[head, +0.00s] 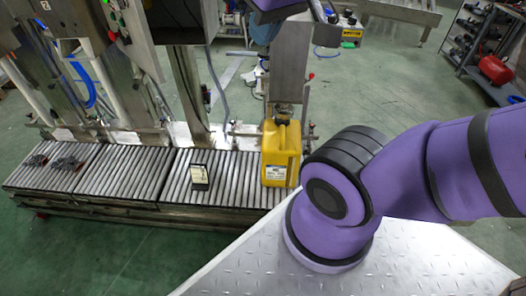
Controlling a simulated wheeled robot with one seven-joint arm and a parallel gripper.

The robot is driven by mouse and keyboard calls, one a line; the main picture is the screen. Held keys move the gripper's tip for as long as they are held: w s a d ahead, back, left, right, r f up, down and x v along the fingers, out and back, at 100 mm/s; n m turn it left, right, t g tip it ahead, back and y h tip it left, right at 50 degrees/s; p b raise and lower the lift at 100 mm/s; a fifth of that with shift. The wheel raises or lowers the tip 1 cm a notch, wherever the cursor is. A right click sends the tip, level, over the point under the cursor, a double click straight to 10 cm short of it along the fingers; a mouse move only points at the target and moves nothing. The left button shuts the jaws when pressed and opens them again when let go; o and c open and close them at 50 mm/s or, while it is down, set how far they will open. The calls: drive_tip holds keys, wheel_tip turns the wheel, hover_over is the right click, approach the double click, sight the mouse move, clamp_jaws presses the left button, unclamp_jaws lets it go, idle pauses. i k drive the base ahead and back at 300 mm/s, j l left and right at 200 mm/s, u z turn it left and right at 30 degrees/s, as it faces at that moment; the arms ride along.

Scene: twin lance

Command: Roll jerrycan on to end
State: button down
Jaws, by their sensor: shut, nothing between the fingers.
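A yellow jerrycan (281,139) stands upright at the right end of the roller conveyor (129,174). It has a white label low on its front. A grey metal column with a fitting (284,110) comes down at the top of the jerrycan, and I cannot tell whether they touch. The jerrycan's lower right side is close to my purple arm's base in the picture. Purple parts of my arm show at the right and at the top edge, well above the jerrycan. My gripper's fingers cannot be made out.
A small dark box with a pale face (200,177) stands on the rollers left of the jerrycan. Dark objects (66,164) lie at the conveyor's far left. Machine posts line its back. A tread-plate surface (420,262) is in front right.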

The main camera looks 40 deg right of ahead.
sight(281, 148)
drive_tip(key=i+j+z, duration=0.25)
drive_tip(key=z, duration=0.15)
drive_tip(key=i+j+z, duration=0.15)
drive_tip(key=j+z, duration=0.25)
drive_tip(key=i+j+z, duration=0.15)
drive_tip(key=z, duration=0.25)
drive_tip(key=j+z, duration=0.4)
drive_tip(key=j, duration=0.15)
drive_tip(key=j+z, duration=0.15)
drive_tip(key=i+j+z, duration=0.1)
drive_tip(key=j, duration=0.4)
